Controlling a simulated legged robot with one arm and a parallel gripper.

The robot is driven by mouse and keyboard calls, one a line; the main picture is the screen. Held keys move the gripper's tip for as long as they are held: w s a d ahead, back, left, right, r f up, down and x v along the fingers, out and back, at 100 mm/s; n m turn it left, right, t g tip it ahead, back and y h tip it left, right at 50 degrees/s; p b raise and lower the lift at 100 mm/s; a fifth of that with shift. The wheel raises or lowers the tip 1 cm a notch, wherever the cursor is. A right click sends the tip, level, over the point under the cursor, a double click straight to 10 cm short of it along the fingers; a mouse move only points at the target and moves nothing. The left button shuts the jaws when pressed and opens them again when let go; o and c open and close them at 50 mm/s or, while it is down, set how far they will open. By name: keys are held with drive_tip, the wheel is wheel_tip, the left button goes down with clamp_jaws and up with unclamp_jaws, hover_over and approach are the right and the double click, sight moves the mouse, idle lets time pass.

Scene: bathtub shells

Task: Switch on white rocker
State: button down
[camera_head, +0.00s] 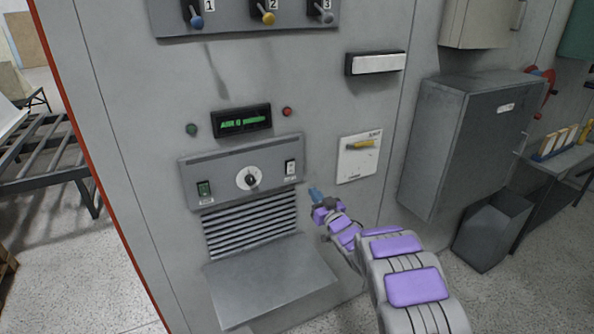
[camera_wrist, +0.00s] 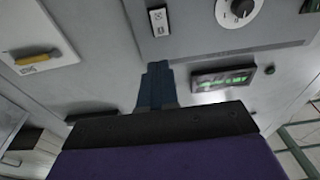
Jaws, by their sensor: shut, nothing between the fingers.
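The white rocker (camera_head: 291,168) sits at the right end of the grey control panel (camera_head: 222,168). It also shows in the wrist view (camera_wrist: 158,21), above my fingertips in the picture. My gripper (camera_head: 315,193) is to the right of and a little below the rocker in the head view, apart from it as far as I can tell. In the wrist view, the blue fingers (camera_wrist: 157,68) are together, with nothing between them. The rocker's on or off position is too small to tell.
The panel also carries a round dial (camera_head: 249,179) and a green rocker (camera_head: 204,189). A green-lit display (camera_head: 242,122) is above it, vents (camera_head: 252,222) and a shelf (camera_head: 270,278) below. A yellow-handled plate (camera_head: 359,157) is to the right. A grey box (camera_head: 462,140) juts out farther right.

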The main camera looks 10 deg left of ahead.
drive_tip(key=shift+a, duration=0.1)
approach(292, 165)
drive_tip(key=shift+x, duration=1.15)
drive_tip(key=shift+b+x, duration=0.35)
drive_tip(key=shift+x, duration=1.1)
drive_tip(key=shift+a, duration=0.3)
drive_tip(key=shift+w+a+r, duration=0.15)
drive_tip(key=shift+w+a, duration=0.15)
drive_tip(key=shift+w, duration=0.35)
